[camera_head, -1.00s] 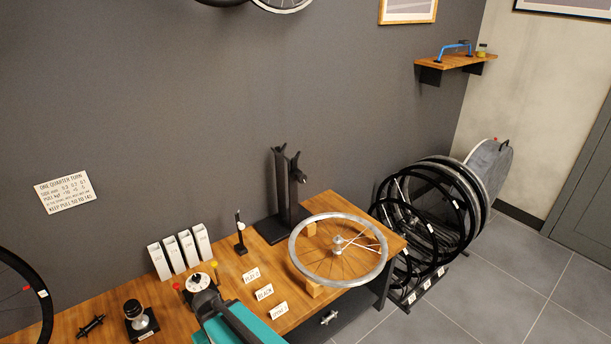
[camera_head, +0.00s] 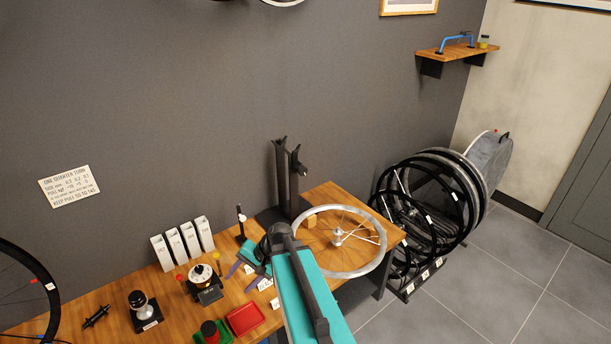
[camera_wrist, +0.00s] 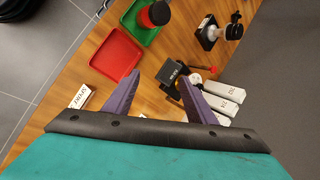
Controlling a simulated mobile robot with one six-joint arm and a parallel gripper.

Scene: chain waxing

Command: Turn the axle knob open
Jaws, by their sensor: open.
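I cannot tell for certain which part is the axle knob. A black truing stand (camera_head: 285,185) stands at the back of the bench, with a small dark part on its right upright. A dial device (camera_head: 203,277) with a red and a yellow knob sits on the bench. A black round knob on a stand (camera_head: 143,310) is left of it; it also shows in the wrist view (camera_wrist: 232,30). My gripper (camera_head: 238,281) is open and empty over the bench, right of the dial device. In the wrist view, my purple fingers (camera_wrist: 159,77) are spread apart near the dial device (camera_wrist: 172,73).
A spoked wheel (camera_head: 338,270) lies on wooden blocks at the bench's right end. A red tray (camera_head: 246,320) and a green tray (camera_wrist: 146,30) holding a red-and-black jar are near the front. Several white boxes (camera_head: 160,252) stand at the back. A wheel rack (camera_head: 425,280) stands beyond the bench.

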